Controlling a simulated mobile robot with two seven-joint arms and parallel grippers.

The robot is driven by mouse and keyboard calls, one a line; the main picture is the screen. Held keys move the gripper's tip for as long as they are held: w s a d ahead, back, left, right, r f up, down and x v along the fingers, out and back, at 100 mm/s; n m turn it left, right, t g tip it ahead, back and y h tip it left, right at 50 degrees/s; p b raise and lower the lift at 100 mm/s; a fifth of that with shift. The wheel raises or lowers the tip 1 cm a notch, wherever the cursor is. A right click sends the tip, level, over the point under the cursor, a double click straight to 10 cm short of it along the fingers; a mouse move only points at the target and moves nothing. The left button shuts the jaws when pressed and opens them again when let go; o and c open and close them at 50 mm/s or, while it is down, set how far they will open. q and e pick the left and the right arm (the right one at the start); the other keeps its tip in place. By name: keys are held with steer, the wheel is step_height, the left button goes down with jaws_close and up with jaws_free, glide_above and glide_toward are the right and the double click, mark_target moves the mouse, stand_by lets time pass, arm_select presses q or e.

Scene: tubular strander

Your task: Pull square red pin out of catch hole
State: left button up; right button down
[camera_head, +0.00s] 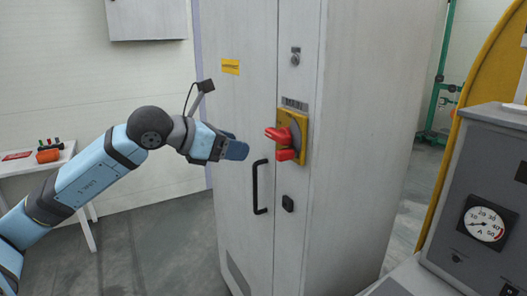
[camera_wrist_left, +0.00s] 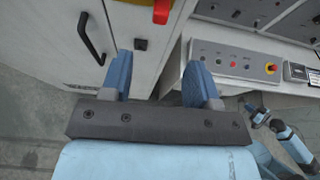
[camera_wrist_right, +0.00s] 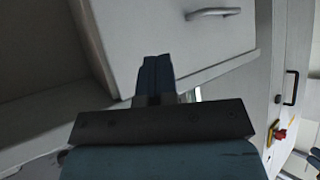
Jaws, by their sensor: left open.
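A yellow plate (camera_head: 298,122) on the tall grey cabinet carries a red rotary handle (camera_head: 280,134). A smaller red block (camera_head: 287,155) sits just below the handle; it looks like the square red pin, but the catch hole is not visible. My left gripper (camera_head: 240,149) is to the left of the red block, apart from it. In the left wrist view its blue fingers (camera_wrist_left: 158,80) are spread and empty, and a red part (camera_wrist_left: 161,12) shows at the top edge. My right gripper (camera_wrist_right: 156,70) has its fingers together with nothing seen between them.
The cabinet door has a black handle (camera_head: 259,187) below the left gripper. A grey console with a dial (camera_head: 486,223) stands at the right. A small table (camera_head: 45,160) with tools is at the far left. A metal drawer handle (camera_wrist_right: 213,13) is near the right gripper.

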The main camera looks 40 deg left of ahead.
mark_target(277, 156)
arm_select(q)
steer(key=p+x, duration=0.3)
steer(key=x, duration=0.6)
steer(key=shift+w+d+r, duration=0.1)
steer(key=shift+w, duration=0.05)
steer(key=shift+w+d+f, duration=0.3)
steer(key=shift+w+f, duration=0.05)
steer(key=shift+w, duration=0.2)
arm_select(e)
steer(key=shift+s+d+r, duration=0.15)
steer(key=shift+r, duration=0.35)
steer(key=shift+s+d+r, duration=0.15)
steer(key=shift+r, duration=0.3)
arm_select(q)
steer(key=shift+c, duration=0.2)
